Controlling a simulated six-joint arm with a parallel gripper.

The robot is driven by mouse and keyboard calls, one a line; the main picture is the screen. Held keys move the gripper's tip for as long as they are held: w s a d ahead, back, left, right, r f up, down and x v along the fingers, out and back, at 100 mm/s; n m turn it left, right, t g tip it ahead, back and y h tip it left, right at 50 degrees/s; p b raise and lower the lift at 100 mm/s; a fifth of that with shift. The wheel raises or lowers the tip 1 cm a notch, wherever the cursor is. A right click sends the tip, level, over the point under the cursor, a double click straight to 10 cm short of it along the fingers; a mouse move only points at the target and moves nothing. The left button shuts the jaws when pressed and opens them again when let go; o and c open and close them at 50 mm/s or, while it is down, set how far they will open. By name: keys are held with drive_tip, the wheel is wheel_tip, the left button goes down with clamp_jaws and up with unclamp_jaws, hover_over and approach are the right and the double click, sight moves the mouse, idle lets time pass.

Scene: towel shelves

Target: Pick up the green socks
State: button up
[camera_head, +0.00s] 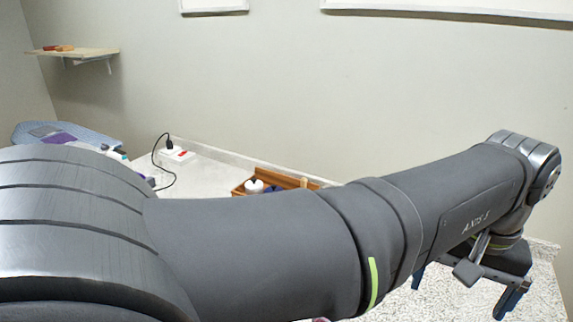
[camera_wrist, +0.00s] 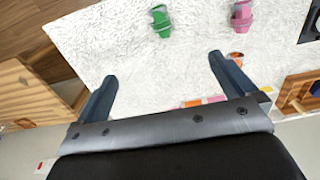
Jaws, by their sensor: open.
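The green socks (camera_wrist: 160,21) show as a small green bundle on the white speckled surface (camera_wrist: 90,45), near the top middle of the wrist view. My gripper (camera_wrist: 162,67) is open, with empty space between its two blue-grey fingers. In the wrist picture the socks lie beyond the fingertips, apart from them. The head view shows my gripper (camera_head: 462,292) at the lower right, pointing down over the speckled surface. The green socks cannot be seen in the head view, where my arm covers much of the surface.
A pink bundle (camera_wrist: 242,16) lies right of the socks. Colourful flat items (camera_wrist: 205,101) lie near the gripper's base. A wooden box (camera_wrist: 35,87) is at left and another wooden piece (camera_wrist: 296,90) at right. A wooden tray (camera_head: 240,190) with bottles stands behind my arm.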

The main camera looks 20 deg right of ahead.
drive_tip(key=shift+c, duration=0.7)
drive_tip(key=shift+f, duration=0.1)
drive_tip(key=w+a+f+n+g+h, duration=0.2)
drive_tip(key=w+f+n, duration=0.15)
drive_tip(key=n, duration=0.55)
drive_tip(key=w+a+f+n+g+h, duration=0.1)
drive_tip(key=w+a+f+n, duration=0.1)
drive_tip(key=f+n, duration=0.5)
drive_tip(key=s+d+f, duration=0.1)
drive_tip(key=f, duration=0.2)
drive_tip(key=s+d+f+n, duration=0.1)
drive_tip(key=f, duration=0.2)
drive_tip(key=s+d+f+n, duration=0.1)
drive_tip(key=f, duration=0.1)
drive_tip(key=shift+s+f, duration=0.1)
drive_tip(key=shift+f, duration=0.3)
drive_tip(key=shift+s+x, duration=0.2)
drive_tip(key=shift+x, duration=1.15)
drive_tip(key=shift+s+x, duration=0.15)
drive_tip(key=shift+x, duration=1.2)
drive_tip(key=shift+a+r, duration=0.1)
drive_tip(key=shift+a, duration=0.05)
drive_tip(key=c, duration=1.1)
drive_tip(key=shift+o, duration=0.2)
